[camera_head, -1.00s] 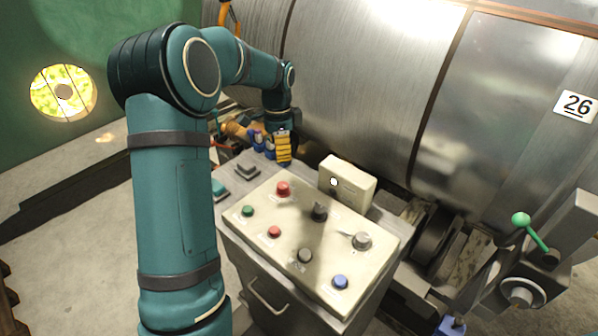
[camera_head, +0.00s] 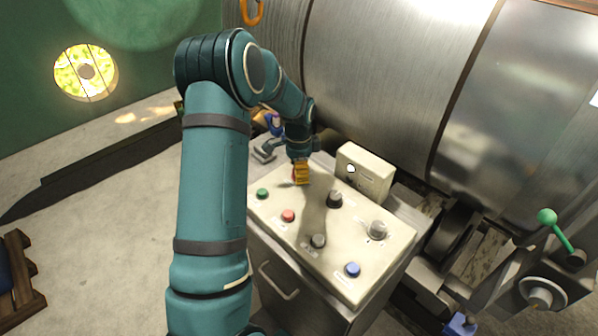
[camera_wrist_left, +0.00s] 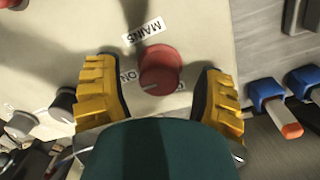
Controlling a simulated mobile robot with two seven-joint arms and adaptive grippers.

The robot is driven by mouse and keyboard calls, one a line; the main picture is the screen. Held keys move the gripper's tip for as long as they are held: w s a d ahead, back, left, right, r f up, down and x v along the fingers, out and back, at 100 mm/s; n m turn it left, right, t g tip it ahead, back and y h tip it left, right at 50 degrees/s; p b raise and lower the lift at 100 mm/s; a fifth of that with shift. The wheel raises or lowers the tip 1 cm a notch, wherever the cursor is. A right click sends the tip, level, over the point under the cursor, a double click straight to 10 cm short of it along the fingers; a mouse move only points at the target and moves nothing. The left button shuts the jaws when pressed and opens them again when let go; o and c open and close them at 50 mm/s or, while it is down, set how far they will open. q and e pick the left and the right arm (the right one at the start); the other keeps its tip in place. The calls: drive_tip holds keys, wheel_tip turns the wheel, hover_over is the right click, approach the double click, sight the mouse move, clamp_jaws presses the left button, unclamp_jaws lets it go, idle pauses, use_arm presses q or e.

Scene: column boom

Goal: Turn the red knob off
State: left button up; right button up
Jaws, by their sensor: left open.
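The red knob (camera_wrist_left: 160,70) sits on the cream control panel (camera_head: 275,205), beside a "MAINS" label (camera_wrist_left: 145,32) and a partly covered "ON" mark. In the head view the knob is mostly hidden behind my left gripper (camera_head: 301,178), which points down at the panel's far left part. In the left wrist view the yellow fingers of this gripper (camera_wrist_left: 160,95) are open, one on each side of the knob. I see gaps between the fingers and the knob; I cannot tell how deep the fingertips reach. My right gripper is not in view.
The panel also bears a green button (camera_head: 262,194), a smaller red button (camera_head: 288,215), a black knob (camera_head: 335,198), grey knobs (camera_head: 377,230) and a blue button (camera_head: 353,269). A cream box (camera_head: 364,172) stands at its back edge. A large metal drum (camera_head: 390,90) rises behind.

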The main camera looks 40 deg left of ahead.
use_arm(q)
drive_tip(key=shift+f, duration=0.2)
clamp_jaws()
